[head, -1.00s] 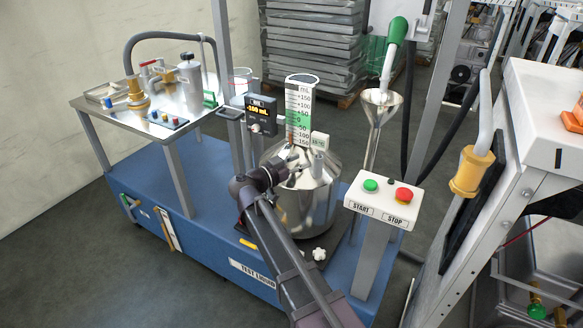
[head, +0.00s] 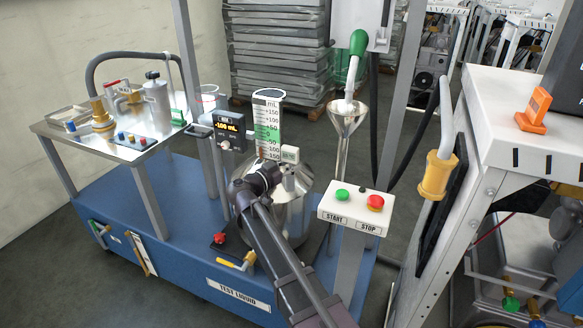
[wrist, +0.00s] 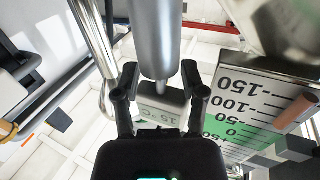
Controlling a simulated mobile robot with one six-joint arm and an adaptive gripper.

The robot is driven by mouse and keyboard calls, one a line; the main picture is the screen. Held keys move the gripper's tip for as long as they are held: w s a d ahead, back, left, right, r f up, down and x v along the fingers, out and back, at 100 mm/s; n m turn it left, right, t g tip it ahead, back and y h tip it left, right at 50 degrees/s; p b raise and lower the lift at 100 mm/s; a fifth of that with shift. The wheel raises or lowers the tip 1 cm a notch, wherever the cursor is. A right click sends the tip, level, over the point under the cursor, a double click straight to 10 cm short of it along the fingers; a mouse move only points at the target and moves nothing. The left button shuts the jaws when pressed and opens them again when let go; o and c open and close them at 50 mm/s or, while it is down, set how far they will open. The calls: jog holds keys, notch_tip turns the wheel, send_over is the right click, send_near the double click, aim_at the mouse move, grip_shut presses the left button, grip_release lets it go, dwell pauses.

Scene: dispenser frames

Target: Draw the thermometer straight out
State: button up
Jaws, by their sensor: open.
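The thermometer (head: 290,154) is a small light-grey display head on top of the shiny metal vessel (head: 305,182). In the wrist view its head (wrist: 160,105) appears upside down, with a reading that looks like 15 °C. A thin stem runs from it into a grey metal cylinder (wrist: 155,38). My gripper (head: 278,172) is at the vessel's top, close to the thermometer. In the wrist view, the two dark fingers of the gripper (wrist: 160,73) are open, one on each side of the thermometer. I cannot tell whether either finger touches it.
A white mL scale (head: 267,125) with a green band stands just beside the thermometer. A display box (head: 229,131) reads -100 mL. A funnel (head: 347,118) under a green-handled nozzle and a START/STOP panel (head: 355,207) stand to the right.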

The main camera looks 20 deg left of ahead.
aim_at(290, 147)
grip_shut()
jog(key=shift+r, duration=0.2)
jog(key=shift+r+p, duration=5.15)
jog(key=shift+p, duration=0.2)
